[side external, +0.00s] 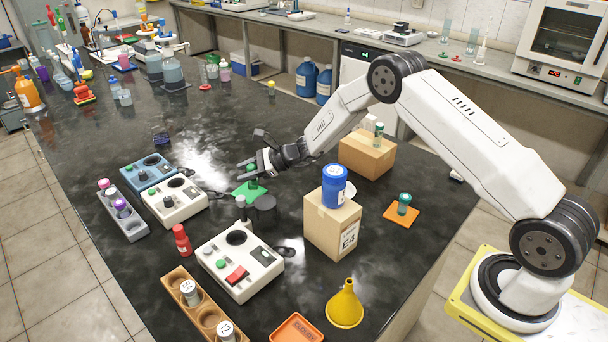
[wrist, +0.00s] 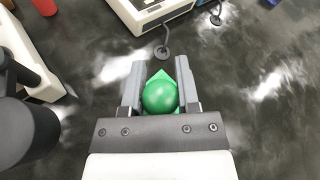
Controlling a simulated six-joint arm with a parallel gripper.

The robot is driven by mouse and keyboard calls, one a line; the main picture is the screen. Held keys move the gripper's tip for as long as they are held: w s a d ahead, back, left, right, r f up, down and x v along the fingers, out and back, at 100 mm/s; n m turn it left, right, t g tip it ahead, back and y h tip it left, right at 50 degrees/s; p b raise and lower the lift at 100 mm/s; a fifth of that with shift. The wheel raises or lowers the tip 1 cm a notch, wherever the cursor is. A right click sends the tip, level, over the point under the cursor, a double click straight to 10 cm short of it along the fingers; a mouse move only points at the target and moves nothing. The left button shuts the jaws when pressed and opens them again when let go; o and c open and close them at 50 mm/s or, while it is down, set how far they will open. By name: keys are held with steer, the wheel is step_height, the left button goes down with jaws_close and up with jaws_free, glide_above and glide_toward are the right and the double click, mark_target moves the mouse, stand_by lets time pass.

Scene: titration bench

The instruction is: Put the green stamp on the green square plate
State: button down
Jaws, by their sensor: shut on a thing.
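The green stamp shows its round green knob (wrist: 160,96) between the fingers in the wrist view. My gripper (wrist: 160,85) is shut on it.
Another white box (side external: 174,201) lies to the left. A cardboard box (side external: 332,222) with a blue jar (side external: 334,185) stands to the right.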

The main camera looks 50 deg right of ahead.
mark_target(252, 181)
steer(key=shift+f, duration=0.2)
steer(key=shift+f, duration=1.75)
steer(key=shift+f, duration=0.1)
steer(key=shift+c, duration=1.7)
jaws_free()
steer(key=shift+v, duration=0.75)
steer(key=v, duration=1)
steer(key=shift+s+d+r, duration=0.15)
steer(key=shift+r, duration=0.1)
